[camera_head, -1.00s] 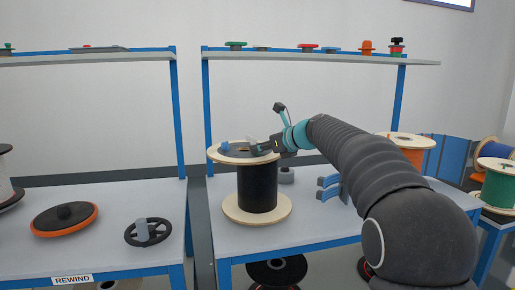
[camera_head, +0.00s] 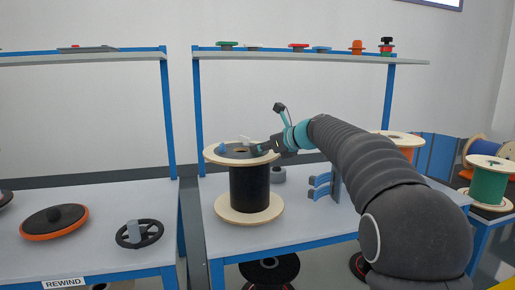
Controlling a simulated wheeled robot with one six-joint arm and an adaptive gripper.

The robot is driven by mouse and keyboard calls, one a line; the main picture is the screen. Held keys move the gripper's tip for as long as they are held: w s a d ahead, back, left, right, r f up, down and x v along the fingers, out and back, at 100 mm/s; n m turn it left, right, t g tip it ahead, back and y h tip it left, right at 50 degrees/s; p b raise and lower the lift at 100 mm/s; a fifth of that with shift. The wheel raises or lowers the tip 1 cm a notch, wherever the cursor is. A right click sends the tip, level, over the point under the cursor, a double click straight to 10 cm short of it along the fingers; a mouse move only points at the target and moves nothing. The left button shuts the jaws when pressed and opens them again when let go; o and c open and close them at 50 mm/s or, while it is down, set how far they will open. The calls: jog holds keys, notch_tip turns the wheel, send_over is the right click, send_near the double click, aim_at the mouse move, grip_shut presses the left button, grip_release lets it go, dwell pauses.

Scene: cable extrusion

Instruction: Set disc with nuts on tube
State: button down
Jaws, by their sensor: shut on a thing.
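A grey disc (camera_head: 238,151) with small blue and pale pieces on it is at the top of a wooden spool (camera_head: 245,216) wound with black cable. The spool stands upright on the bench. My gripper (camera_head: 266,147) reaches in from the right and is shut at the disc's right edge. I cannot tell whether the disc touches the spool's upper flange. On the left bench, a dark spoked wheel (camera_head: 151,235) lies flat with a grey upright piece (camera_head: 135,229) at its middle. I cannot make out for certain which part is the tube.
A black disc with an orange rim (camera_head: 54,234) lies on the left bench. A blue-grey bracket (camera_head: 321,187) and a small grey cylinder (camera_head: 278,175) stand right of the spool. A shelf (camera_head: 300,57) runs above. Orange (camera_head: 398,135) and green (camera_head: 490,190) spools are at right.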

aim_at(269, 154)
jog(key=shift+w+d+f+p, duration=0.1)
jog(key=shift+w+d+p, duration=0.35)
jog(key=shift+d, duration=0.25)
jog(key=shift+w+d+f+p, duration=0.1)
jog(key=shift+w+d+p, duration=0.3)
jog(key=shift+d, duration=0.25)
dwell(0.8)
